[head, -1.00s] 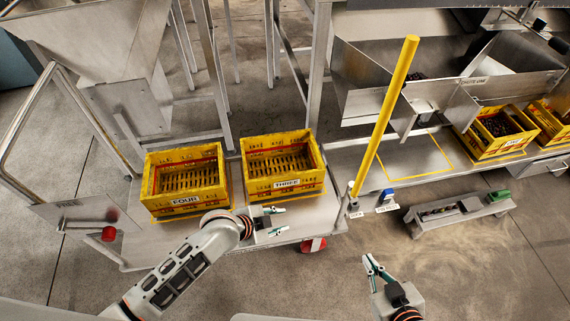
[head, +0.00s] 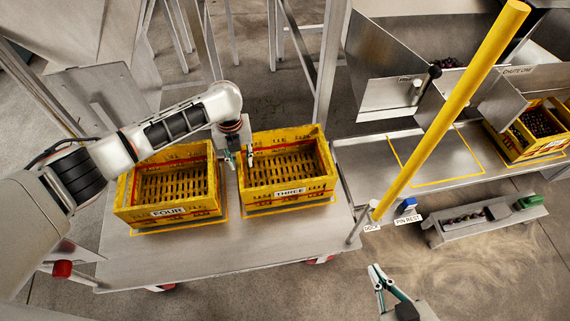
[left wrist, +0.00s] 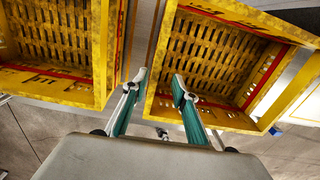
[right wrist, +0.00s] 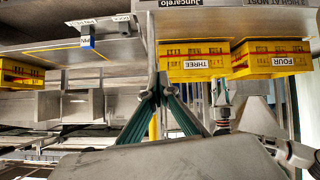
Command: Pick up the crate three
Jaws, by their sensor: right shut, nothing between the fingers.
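Crate three (head: 289,191), a yellow slotted crate labelled THREE, stands empty on the metal cart. It also shows in the left wrist view (left wrist: 222,42) and right wrist view (right wrist: 196,50). My left gripper (head: 240,158) is open at its left wall. One finger is over the gap between the crates and the other over the crate's inside; the wall lies between the fingertips (left wrist: 158,83). I cannot tell whether they touch it. My right gripper (head: 377,277) is shut and empty, low in front of the cart, apart from the crates.
Crate four (head: 168,211) stands close on the left. The cart's deck (head: 240,256) is bare in front. A slanted yellow post (head: 440,120) rises right of the cart. A bench with a yellow-outlined bare spot (head: 437,158) and a filled crate (head: 515,150) lies further right.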

